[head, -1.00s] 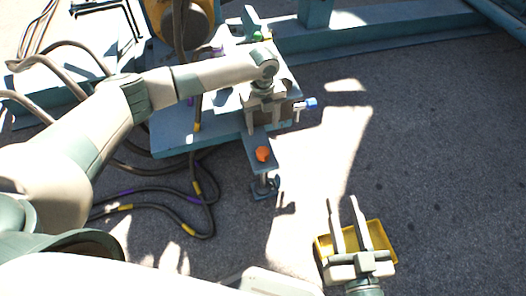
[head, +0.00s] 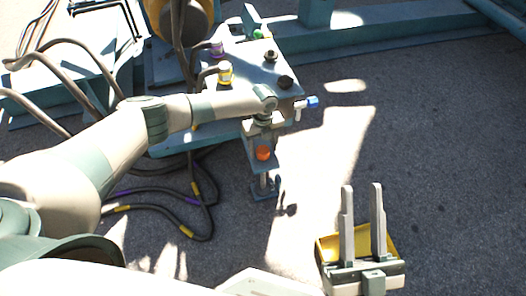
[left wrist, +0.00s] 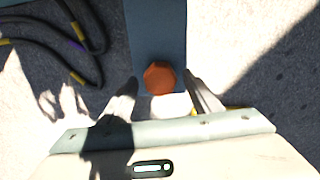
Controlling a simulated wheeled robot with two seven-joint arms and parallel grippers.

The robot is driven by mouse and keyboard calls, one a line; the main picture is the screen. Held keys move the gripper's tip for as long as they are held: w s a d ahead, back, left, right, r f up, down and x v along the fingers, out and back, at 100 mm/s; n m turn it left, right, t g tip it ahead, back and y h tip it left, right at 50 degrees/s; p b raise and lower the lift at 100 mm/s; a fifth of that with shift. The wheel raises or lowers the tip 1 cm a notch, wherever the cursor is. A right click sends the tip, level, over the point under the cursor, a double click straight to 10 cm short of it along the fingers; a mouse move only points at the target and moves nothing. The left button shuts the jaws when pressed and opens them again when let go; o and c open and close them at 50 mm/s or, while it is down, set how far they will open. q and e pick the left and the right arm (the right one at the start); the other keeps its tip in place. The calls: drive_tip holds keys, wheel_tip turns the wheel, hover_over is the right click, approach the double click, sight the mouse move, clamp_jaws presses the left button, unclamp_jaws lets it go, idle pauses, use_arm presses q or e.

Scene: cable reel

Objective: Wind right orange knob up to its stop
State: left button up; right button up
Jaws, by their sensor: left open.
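The orange knob (head: 264,153) sits on a blue-grey bracket (head: 261,171) that juts from the front of the blue bench. In the left wrist view the knob (left wrist: 159,77) shows as an orange faceted disc. My left gripper (head: 262,146) is just above and behind the knob in the head view. In the left wrist view its two open fingers (left wrist: 162,92) stand one on each side near the knob, with no clear contact. My right gripper (head: 362,192) is open and empty, pointing up the picture, over a yellow tray (head: 386,243) at lower right.
The blue bench (head: 235,80) carries purple (head: 217,48) and yellow (head: 225,72) connectors and black knobs (head: 286,82). A blue-tipped valve (head: 312,102) sticks out right of my left gripper. Cables (head: 150,208) lie on the floor at left. The floor at right is clear.

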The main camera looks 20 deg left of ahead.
use_arm(q)
drive_tip(key=shift+f, duration=0.8)
use_arm(e)
drive_tip(key=shift+w+d+r+t, duration=0.15)
drive_tip(key=shift+d+r+t, duration=0.15)
drive_tip(key=shift+r, duration=0.2)
use_arm(q)
drive_tip(key=c, duration=1)
